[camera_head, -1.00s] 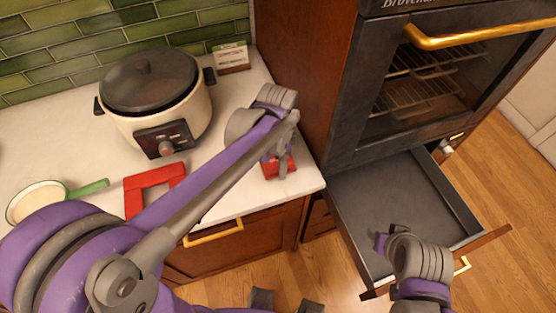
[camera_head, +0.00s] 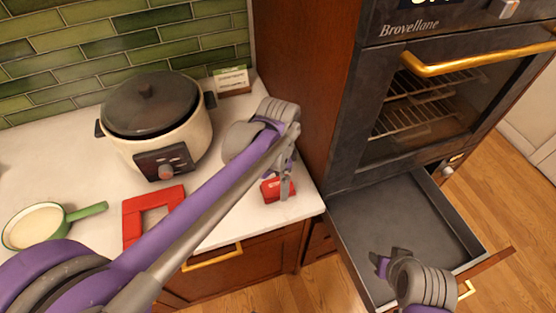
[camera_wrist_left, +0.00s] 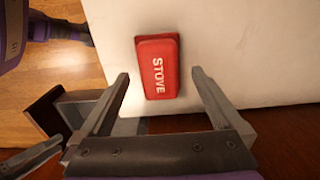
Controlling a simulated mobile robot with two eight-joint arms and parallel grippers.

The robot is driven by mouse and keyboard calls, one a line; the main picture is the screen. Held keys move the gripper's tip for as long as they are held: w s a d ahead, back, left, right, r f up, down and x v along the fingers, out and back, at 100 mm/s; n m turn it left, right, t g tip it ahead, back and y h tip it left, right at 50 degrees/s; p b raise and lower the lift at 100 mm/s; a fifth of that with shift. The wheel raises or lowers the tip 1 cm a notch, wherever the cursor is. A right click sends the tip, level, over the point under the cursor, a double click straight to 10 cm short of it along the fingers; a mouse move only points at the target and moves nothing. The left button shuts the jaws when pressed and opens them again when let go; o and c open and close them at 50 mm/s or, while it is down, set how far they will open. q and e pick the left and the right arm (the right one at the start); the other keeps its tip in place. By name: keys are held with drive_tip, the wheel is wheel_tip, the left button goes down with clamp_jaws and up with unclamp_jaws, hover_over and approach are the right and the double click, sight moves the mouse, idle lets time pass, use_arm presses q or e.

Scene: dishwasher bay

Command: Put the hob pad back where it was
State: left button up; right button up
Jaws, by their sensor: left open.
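The hob pad (camera_head: 271,190), a small red block, lies on the white counter near its front right corner. In the left wrist view the pad (camera_wrist_left: 159,68) shows the word STOVE and lies flat near the counter edge. My left gripper (camera_head: 284,190) is right above it and hides part of it in the head view. In the left wrist view the left gripper (camera_wrist_left: 160,74) is open, with a finger to each side of the pad and a gap on both sides. My right gripper (camera_head: 388,260) hangs over the open drawer, and its jaw gap is unclear.
A red square frame (camera_head: 132,222) lies on the counter, partly behind my left arm. A slow cooker (camera_head: 190,132), a small card (camera_head: 231,80) and a green-handled pan (camera_head: 87,212) stand there too. An open drawer (camera_head: 400,215) juts out below the oven (camera_head: 430,125).

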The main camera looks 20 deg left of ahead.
sight(278, 183)
use_arm(q)
wheel_tip(278, 183, up, 8)
drive_tip(key=r, duration=0.1)
drive_tip(key=s+a+f+n+t, duration=0.1)
drive_tip(key=s+a+f+n, duration=0.1)
drive_tip(key=s+f+n, duration=0.1)
drive_tip(key=s+a+f+n+t, duration=0.2)
drive_tip(key=s+f+n, duration=0.2)
drive_tip(key=s, duration=0.1)
drive_tip(key=s+a+f+n+t, duration=0.2)
drive_tip(key=s+f+n, duration=0.1)
drive_tip(key=s, duration=0.2)
drive_tip(key=shift+a+f+n, duration=0.15)
drive_tip(key=shift+a+n, duration=0.1)
drive_tip(key=shift+n, duration=0.05)
drive_tip(key=shift+s+a+f+n+t, duration=0.1)
drive_tip(key=shift+s+f+n+t, duration=0.1)
drive_tip(key=shift+f+n+t, duration=0.1)
